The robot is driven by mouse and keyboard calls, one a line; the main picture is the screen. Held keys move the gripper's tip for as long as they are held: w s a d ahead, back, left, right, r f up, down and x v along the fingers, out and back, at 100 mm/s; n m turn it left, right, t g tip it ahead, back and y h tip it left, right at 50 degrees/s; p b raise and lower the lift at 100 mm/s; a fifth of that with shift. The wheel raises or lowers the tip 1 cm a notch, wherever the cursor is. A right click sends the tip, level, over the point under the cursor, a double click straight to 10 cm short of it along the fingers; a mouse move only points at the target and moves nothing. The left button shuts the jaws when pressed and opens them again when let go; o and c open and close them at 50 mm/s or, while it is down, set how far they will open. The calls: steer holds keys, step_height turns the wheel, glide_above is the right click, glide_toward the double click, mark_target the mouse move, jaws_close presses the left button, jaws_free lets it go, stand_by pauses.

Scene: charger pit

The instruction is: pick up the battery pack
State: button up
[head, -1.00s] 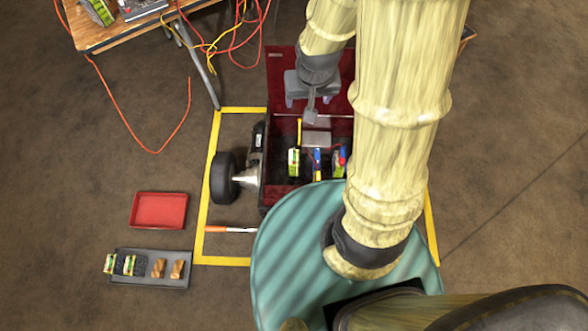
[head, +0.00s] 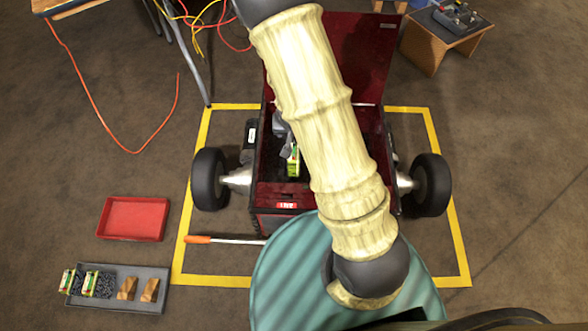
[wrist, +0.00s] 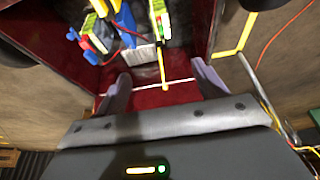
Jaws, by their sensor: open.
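A green and yellow pack (head: 293,162), which looks like a battery pack, stands inside the dark red open box (head: 283,190). In the wrist view, a green and yellow pack (wrist: 158,18) lies beyond my fingers, with a thin yellow stick (wrist: 163,70) running from it toward me. Another green-labelled pack (wrist: 97,36) is to its left, beside blue and red tool-like parts (wrist: 125,22). I cannot tell which pack is the task's. My gripper (wrist: 163,86) is open and empty, above the box and apart from the packs. My arm hides much of the box in the head view.
The box's raised lid (head: 368,60) stands behind. Black wheels (head: 209,180) flank the box inside a yellow floor outline (head: 215,279). An orange-handled rod (head: 225,240), an empty red tray (head: 134,218) and a grey tray (head: 117,304) with packs and wooden blocks lie left.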

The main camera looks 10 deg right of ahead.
step_height(320, 180, down, 10)
steer(key=w+b, duration=0.1)
steer(key=b, duration=0.3)
steer(key=shift+a+r, duration=0.2)
steer(key=b, duration=0.7)
glide_toward(293, 153)
steer(key=x, duration=0.2)
steer(key=s+x, duration=0.1)
steer(key=x, duration=0.2)
steer(key=shift+f, duration=0.3)
steer(key=shift+w+f, duration=0.2)
steer(key=shift+f, duration=0.1)
steer(key=b+x, duration=0.2)
steer(key=w+b+x, duration=0.1)
steer(key=b+x, duration=0.1)
steer(key=x, duration=0.1)
steer(key=shift+d+r, duration=0.1)
steer(key=shift+d, duration=0.1)
